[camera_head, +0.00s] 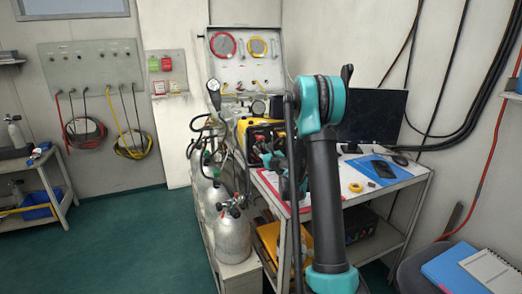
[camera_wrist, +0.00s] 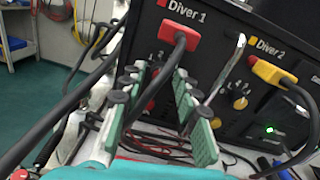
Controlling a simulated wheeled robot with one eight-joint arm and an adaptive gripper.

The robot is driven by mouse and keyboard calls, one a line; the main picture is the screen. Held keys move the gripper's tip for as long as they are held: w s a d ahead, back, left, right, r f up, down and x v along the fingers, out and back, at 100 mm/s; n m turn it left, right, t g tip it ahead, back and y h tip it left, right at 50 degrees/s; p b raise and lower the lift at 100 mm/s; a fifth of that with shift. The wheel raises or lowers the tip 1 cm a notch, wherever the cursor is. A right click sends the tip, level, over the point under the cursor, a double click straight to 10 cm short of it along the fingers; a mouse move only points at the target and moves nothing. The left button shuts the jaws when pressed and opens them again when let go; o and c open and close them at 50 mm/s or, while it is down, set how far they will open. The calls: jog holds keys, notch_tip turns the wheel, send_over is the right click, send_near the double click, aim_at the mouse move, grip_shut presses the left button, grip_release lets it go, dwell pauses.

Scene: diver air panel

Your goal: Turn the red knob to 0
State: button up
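The diver air panel (camera_wrist: 215,55) is a black front with "Diver 1" and "Diver 2" labels. The red knob (camera_wrist: 151,101) is partly hidden behind my left finger and a dark cable; its pointer setting cannot be read. A red plug (camera_wrist: 180,36) with a black cable sits above it under "Diver 1". My gripper (camera_wrist: 161,77) is open, its green-padded fingers on either side of the cable and facing the panel near the red knob. Contact with the knob cannot be told.
A yellow knob (camera_wrist: 240,103) and a yellow plug (camera_wrist: 272,72) are to the right under "Diver 2". A metal lever (camera_wrist: 228,65) stands between the two sides. Grey gas cylinders (camera_head: 233,236) stand left of the bench. A monitor (camera_head: 374,116) stands to the right.

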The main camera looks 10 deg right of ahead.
grip_shut()
jog(key=shift+n, duration=0.4)
jog(key=n, duration=0.6)
jog(key=shift+n, duration=0.3)
jog(key=n, duration=0.6)
jog(key=shift+n, duration=0.4)
jog(key=shift+o, duration=1.9)
grip_release()
jog(key=shift+r, duration=0.1)
